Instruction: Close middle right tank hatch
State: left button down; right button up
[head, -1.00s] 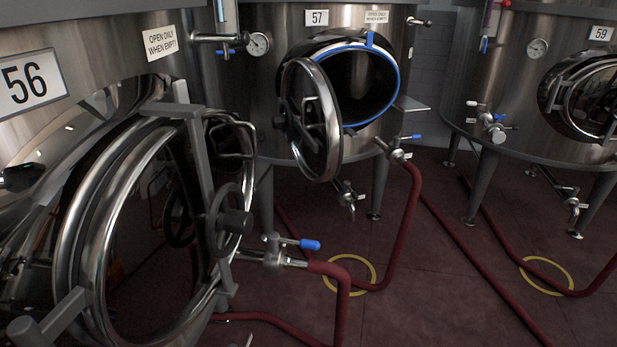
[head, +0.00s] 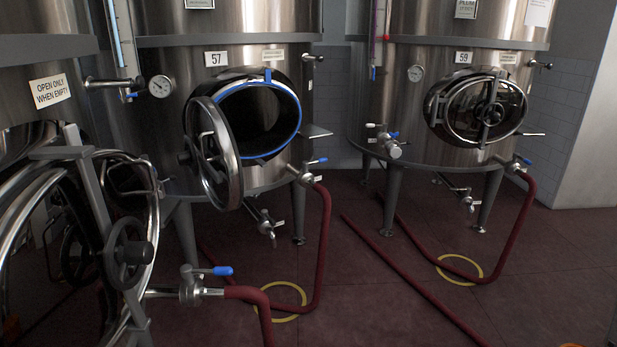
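The middle tank, labelled 57 (head: 216,58), has its oval hatch opening (head: 262,118) uncovered, with a blue gasket around a dark inside. Its round steel hatch door (head: 214,157) hangs swung out on the left of the opening, apart from the gasket. The right tank, labelled 59 (head: 463,57), has an oval hatch (head: 477,110) whose door sits in its frame, with a handwheel in the middle; it looks closed. Neither of my grippers is in view.
Red hoses (head: 320,245) and yellow floor rings (head: 460,269) lie on the dark red floor. Valves with blue levers (head: 222,270) stick out. The right floor is mostly clear.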

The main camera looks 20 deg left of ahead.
aim_at(207, 126)
jog(key=z, duration=0.4)
jog(key=i, duration=1.25)
jog(key=u, duration=1.3)
